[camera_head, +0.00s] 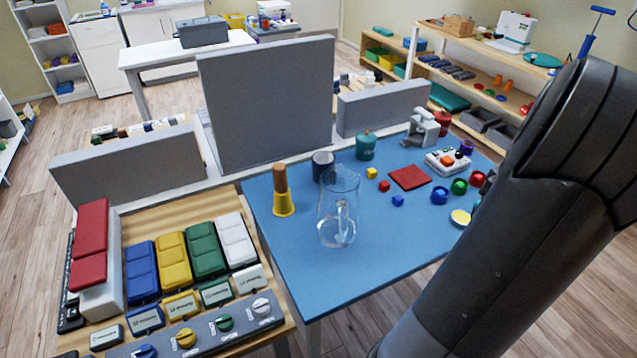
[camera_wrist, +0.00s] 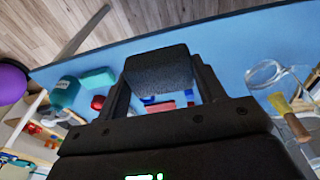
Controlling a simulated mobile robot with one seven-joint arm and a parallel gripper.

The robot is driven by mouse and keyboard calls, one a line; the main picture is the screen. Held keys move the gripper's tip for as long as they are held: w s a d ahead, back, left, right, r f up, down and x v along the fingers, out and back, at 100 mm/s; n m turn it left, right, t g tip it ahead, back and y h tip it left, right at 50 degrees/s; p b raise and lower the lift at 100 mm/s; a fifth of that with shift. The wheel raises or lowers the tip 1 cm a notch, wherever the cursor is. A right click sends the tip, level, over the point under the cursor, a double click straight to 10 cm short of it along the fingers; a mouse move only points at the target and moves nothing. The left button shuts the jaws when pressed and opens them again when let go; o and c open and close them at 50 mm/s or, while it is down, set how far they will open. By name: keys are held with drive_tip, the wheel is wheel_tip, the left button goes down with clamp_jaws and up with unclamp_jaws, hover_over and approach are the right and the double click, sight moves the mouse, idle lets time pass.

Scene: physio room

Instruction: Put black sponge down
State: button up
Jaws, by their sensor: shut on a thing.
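The black sponge (camera_wrist: 160,66) is a dark block in the wrist view, between the two fingers of my gripper (camera_wrist: 163,80). The fingers are shut on its sides. The blue table top (camera_wrist: 225,50) shows behind and around it in the wrist view; I cannot tell how high the sponge is over it. In the head view, my dark arm covers the right side, and neither the gripper nor the sponge can be seen. The blue table (camera_head: 290,262) fills the middle there.
Small cubes, a red square (camera_head: 409,177), a green canister (camera_head: 366,146) and a white device (camera_head: 447,162) stand farther back. The table's front middle is bare. Grey panels (camera_head: 270,105) border its back.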

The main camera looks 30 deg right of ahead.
drive_tip(key=w+a+n, duration=0.1)
drive_tip(key=w+a, duration=0.3)
drive_tip(key=w, duration=0.8)
drive_tip(key=w+a+n, duration=0.1)
drive_tip(key=w+a, duration=0.3)
drive_tip(key=w, duration=0.7)
drive_tip(key=w+a+n, duration=0.1)
drive_tip(key=w+a, duration=0.2)
drive_tip(key=w, duration=0.9)
drive_tip(key=w+a+n, duration=0.1)
drive_tip(key=w+a, duration=0.7)
drive_tip(key=a, duration=0.3)
drive_tip(key=w+a+n, duration=0.1)
drive_tip(key=w+a, duration=0.7)
drive_tip(key=a, duration=0.4)
drive_tip(key=shift+y, duration=0.3)
drive_tip(key=f, duration=1.1)
drive_tip(key=shift+w+d+f, duration=0.1)
drive_tip(key=shift+d+f, duration=0.2)
drive_tip(key=shift+f, duration=2.35)
drive_tip(key=shift+f+m, duration=0.1)
drive_tip(key=shift+m, duration=0.2)
drive_tip(key=o, duration=0.6)
drive_tip(key=shift+c, duration=0.2)
drive_tip(key=o, duration=0.4)
